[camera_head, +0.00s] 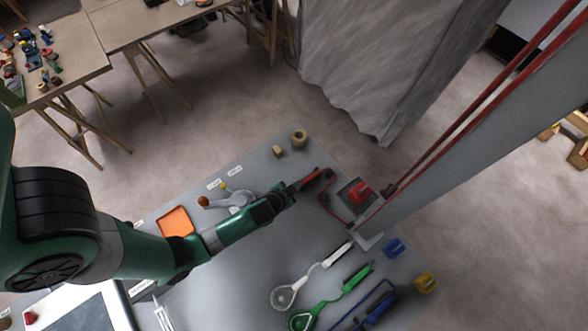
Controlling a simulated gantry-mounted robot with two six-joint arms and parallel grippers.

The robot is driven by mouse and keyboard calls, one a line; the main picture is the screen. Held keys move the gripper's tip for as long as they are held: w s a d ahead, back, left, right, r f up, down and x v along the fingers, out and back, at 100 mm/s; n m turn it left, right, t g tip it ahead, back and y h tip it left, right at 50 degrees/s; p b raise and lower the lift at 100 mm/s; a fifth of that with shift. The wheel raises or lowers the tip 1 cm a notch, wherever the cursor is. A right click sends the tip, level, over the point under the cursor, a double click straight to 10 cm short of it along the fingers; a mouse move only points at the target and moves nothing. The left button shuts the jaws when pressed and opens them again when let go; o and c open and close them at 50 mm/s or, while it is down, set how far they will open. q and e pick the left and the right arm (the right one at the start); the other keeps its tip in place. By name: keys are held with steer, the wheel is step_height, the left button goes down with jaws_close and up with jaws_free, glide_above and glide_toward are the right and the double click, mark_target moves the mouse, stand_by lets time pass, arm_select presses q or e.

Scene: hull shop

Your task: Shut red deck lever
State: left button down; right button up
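The red deck lever's fitting (360,190) is a red piece on a dark plate near the far right edge of the grey deck panel (240,270). A dark red curved bar (336,215) runs beside it, below my gripper. My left arm reaches in from the left, and its gripper (318,179) is just left of the red fitting. Red shows at the fingertips, but I cannot tell whether it is part of the lever or whether the fingers are closed on it. My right gripper is not in view.
White (285,297) and green (325,306) handles lie nearer. Blue (395,247) and yellow (425,282) pieces sit right.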

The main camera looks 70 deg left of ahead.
arm_select(q)
steer(key=shift+s+f, duration=0.35)
steer(key=shift+f, duration=0.1)
steer(key=s+d+r+p, duration=0.2)
steer(key=r+p, duration=0.1)
steer(key=r, duration=0.3)
steer(key=s+d+r+p, duration=0.3)
steer(key=r, duration=0.3)
steer(key=shift+r+p, duration=0.3)
steer(key=shift+p, duration=0.05)
steer(key=shift+s, duration=0.1)
